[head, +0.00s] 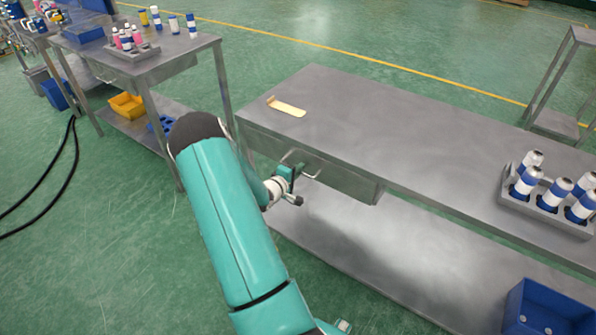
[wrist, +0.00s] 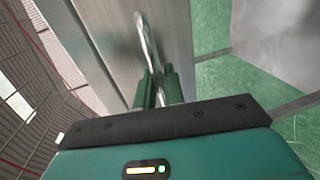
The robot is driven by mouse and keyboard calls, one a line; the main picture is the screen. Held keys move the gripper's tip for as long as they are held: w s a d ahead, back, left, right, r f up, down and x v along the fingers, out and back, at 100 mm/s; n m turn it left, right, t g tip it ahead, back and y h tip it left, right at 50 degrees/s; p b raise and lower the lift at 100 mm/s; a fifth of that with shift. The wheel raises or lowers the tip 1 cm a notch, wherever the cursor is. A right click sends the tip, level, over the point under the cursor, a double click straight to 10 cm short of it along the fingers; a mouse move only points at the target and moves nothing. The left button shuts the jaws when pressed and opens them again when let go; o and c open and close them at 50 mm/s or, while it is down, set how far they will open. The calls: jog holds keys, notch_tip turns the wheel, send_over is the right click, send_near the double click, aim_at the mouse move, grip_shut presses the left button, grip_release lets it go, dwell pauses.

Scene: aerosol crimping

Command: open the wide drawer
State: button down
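The wide drawer (head: 350,183) is a grey metal box under the top of the middle workbench. Its front looks closed or nearly so; I cannot tell if there is a small gap. A bent metal bar handle (head: 312,174) stands out from its front. My gripper (head: 297,171) is at this handle. In the wrist view, the handle (wrist: 147,40) runs down between the two green fingers of my gripper (wrist: 159,87), which sit close on both sides of it. The contact itself is partly hidden. The drawer's inside is not visible.
The workbench top (head: 390,130) carries a yellow bent plate (head: 287,106) and a grey rack (head: 540,215) of blue and white cans. A lower shelf (head: 370,255) lies under the drawer, with a blue bin (head: 548,310). Another bench (head: 150,65) stands left. Green floor in front is clear.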

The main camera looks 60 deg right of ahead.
jog(key=f+v, duration=0.2)
jog(key=v, duration=1)
jog(key=a+f+v, duration=0.1)
jog(key=f+v, duration=0.2)
jog(key=v, duration=1)
jog(key=shift+w, duration=0.15)
jog(key=shift+a, duration=0.1)
jog(key=c, duration=1.6)
grip_release()
jog(key=shift+f, duration=0.1)
jog(key=shift+a, duration=0.1)
jog(key=v, duration=1.3)
jog(key=shift+w+a, duration=0.1)
jog(key=shift+a, duration=0.25)
